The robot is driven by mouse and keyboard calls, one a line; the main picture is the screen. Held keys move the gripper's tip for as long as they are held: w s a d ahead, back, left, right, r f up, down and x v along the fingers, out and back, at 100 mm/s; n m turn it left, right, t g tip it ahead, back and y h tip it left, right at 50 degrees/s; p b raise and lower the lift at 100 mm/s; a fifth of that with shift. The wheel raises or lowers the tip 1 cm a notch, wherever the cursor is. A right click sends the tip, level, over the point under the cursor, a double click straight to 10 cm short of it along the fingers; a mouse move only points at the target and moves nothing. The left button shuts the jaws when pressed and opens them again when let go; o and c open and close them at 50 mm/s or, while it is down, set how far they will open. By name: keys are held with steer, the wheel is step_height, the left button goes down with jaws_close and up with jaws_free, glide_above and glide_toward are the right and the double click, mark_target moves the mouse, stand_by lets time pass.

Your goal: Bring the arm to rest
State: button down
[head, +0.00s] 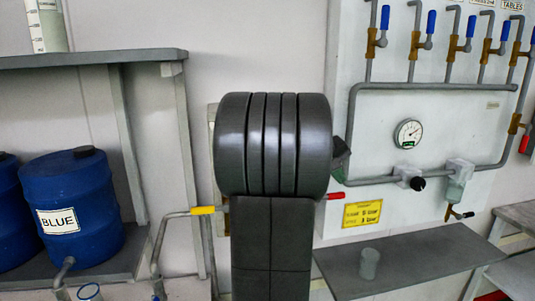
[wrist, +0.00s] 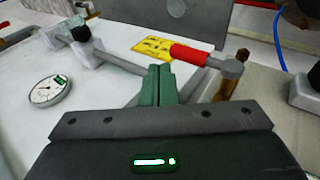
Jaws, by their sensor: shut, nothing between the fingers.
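My gripper (wrist: 160,84) shows in the wrist view as two green fingers closed together, with nothing between them. It is in front of the white wall panel (wrist: 112,85). A red valve handle (wrist: 194,55) and a yellow sign (wrist: 152,47) lie beyond the fingertips; I cannot tell the exact distance. In the head view my arm fills the middle and hides most of the gripper, with only a small dark part showing at its right side.
The panel carries a pressure gauge (head: 408,133), pipes and several blue-handled valves. A grey shelf (head: 420,258) holds a clear cup (head: 369,263). At left, a blue drum (head: 70,208) labelled BLUE stands on a rack below an upper shelf (head: 90,58).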

steer(key=shift+h, duration=0.7)
steer(key=shift+s+a+f+b, duration=0.1)
steer(key=shift+a+f+b, duration=0.1)
steer(key=shift+a+b, duration=0.6)
steer(key=shift+w+a+f+b, duration=0.1)
steer(key=shift+a+f+b, duration=0.15)
steer(key=shift+a+b, duration=0.55)
steer(key=shift+s+a+f+b, duration=0.1)
steer(key=shift+a+f+b, duration=0.1)
steer(key=shift+a+b, duration=0.6)
steer(key=h+b, duration=0.2)
steer(key=b, duration=0.1)
steer(key=a+t+h+b, duration=0.1)
steer(key=b, duration=0.1)
steer(key=shift+s+r+n, duration=0.2)
steer(key=shift+r+n, duration=0.05)
steer(key=shift+n, duration=0.05)
steer(key=shift+r, duration=0.15)
